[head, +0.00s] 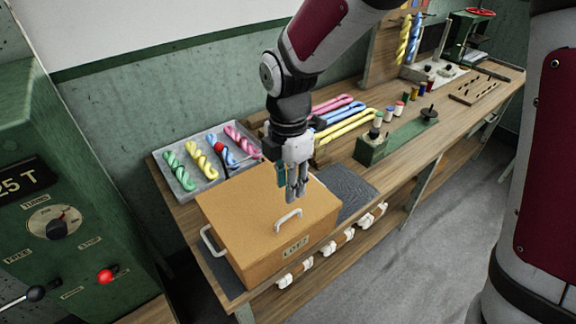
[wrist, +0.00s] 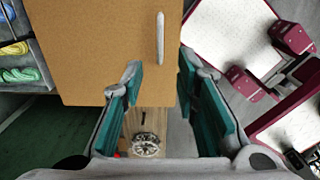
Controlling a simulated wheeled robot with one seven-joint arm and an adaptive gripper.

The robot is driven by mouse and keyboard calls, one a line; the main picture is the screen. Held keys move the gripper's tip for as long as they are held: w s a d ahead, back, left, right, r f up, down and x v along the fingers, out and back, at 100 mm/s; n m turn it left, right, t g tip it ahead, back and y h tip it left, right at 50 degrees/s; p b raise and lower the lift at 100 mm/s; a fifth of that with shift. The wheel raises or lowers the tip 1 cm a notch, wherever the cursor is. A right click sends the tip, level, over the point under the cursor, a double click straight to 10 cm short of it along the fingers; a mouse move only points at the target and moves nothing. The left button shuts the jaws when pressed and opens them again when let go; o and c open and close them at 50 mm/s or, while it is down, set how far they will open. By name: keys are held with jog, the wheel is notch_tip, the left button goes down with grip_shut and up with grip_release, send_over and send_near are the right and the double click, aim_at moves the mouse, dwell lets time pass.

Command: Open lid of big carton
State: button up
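The big carton (head: 262,200) is a tan box with a "LOT 7" label on its front, standing on the bench. Its lid (head: 250,193) lies flat and looks shut. A white handle (head: 288,219) sits on the lid near the front edge; it also shows in the wrist view (wrist: 160,38). My gripper (head: 296,194) hangs over the right part of the lid, pointing down, behind the handle in the head view. In the wrist view its teal-padded fingers (wrist: 162,68) are spread apart with nothing between them. The gap to the lid is hard to judge.
A second white handle (head: 212,241) is on the carton's left side. A grey tray (head: 180,180) of coloured skeins lies behind the carton. A green spool stand (head: 395,140) is to the right. A green control panel (head: 40,200) stands at left. A dark mat (head: 350,190) lies right of the carton.

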jog(key=shift+f+b, duration=2.85)
jog(key=shift+f, duration=2.8)
jog(key=shift+c, duration=0.3)
grip_shut()
jog(key=shift+r, duration=0.15)
